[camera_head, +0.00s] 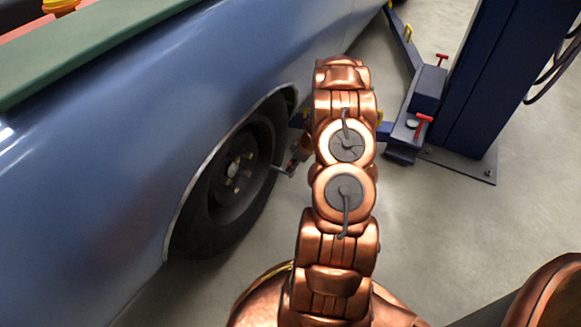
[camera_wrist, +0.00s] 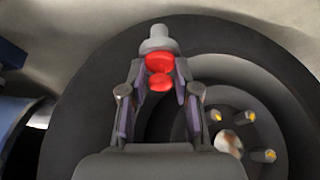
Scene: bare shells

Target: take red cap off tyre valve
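The red cap (camera_wrist: 160,70) sits between my fingertips in the wrist view, with a finger close against each side. The grey valve stem (camera_wrist: 157,40) shows directly beyond the cap, and the two look in line and touching. My gripper (camera_wrist: 160,68) appears shut on the cap. The black tyre (camera_wrist: 75,120) fills the background behind the fingers. In the head view the tyre (camera_head: 215,230) is under the car's fender, and my gripper (camera_head: 283,168) is at its right side. The cap and valve cannot be made out there.
The blue car body (camera_head: 90,190) takes up the left side. A dark blue lift post (camera_head: 500,75) with a base plate and a lift arm (camera_head: 403,40) stands at the right and back. Yellowish wheel nuts (camera_wrist: 250,116) show beside my gripper. The grey floor (camera_head: 440,240) at right is clear.

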